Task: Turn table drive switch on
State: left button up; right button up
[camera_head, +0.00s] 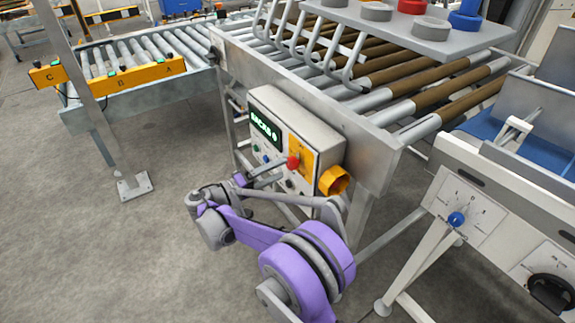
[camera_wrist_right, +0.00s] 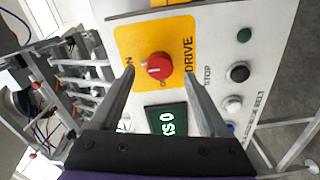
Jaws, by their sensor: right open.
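The table drive switch is a red rotary knob (camera_wrist_right: 159,66) on a yellow plate (camera_wrist_right: 186,36) marked DRIVE, with ON and OFF lettering beside it. A pale mark shows on the left part of its face; I cannot tell for sure which setting it points to. In the head view the red knob (camera_head: 293,162) is on the front of a light control box (camera_head: 315,131). My right gripper (camera_head: 268,177) is open and empty in front of the box. In the wrist view its fingertips (camera_wrist_right: 157,68) appear on either side of the knob; contact is unclear. My left gripper is out of view.
The box carries a dark display (camera_wrist_right: 167,119) and several push buttons, including a black one (camera_wrist_right: 238,72). A yellow hooded part (camera_head: 334,181) juts from its right side. The roller table (camera_head: 380,119) stands above. A blue knob (camera_head: 456,219) is on a separate panel at right.

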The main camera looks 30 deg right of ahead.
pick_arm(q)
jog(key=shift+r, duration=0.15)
pick_arm(e)
jog(key=a, duration=0.6)
jog(key=shift+s, duration=0.25)
jog(key=s+d+f+n+y, duration=0.1)
jog(key=s+d+f+y, duration=0.2)
jog(key=s, duration=0.4)
jog(key=s+d+n+y, duration=0.2)
jog(key=s+y, duration=0.4)
jog(key=s+a+f+t+y, duration=0.1)
jog(key=s+a+f+y, duration=0.15)
jog(key=s, duration=0.35)
jog(key=s+a+f+m+t+y, duration=0.1)
jog(key=s+a+f+y, duration=0.15)
jog(key=s+a, duration=0.2)
jog(key=s+a+f+t+y, duration=0.1)
jog(key=s+a+f+y, duration=0.1)
jog(key=s+y, duration=0.3)
pick_arm(q)
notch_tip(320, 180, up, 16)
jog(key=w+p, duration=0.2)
jog(key=p, duration=1.2)
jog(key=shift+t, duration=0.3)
pick_arm(e)
notch_tip(320, 180, up, 16)
jog(key=h, duration=0.1)
jog(key=shift+w+a+f+t, duration=0.2)
jog(key=shift+w+t, duration=0.1)
jog(key=shift+t, duration=0.1)
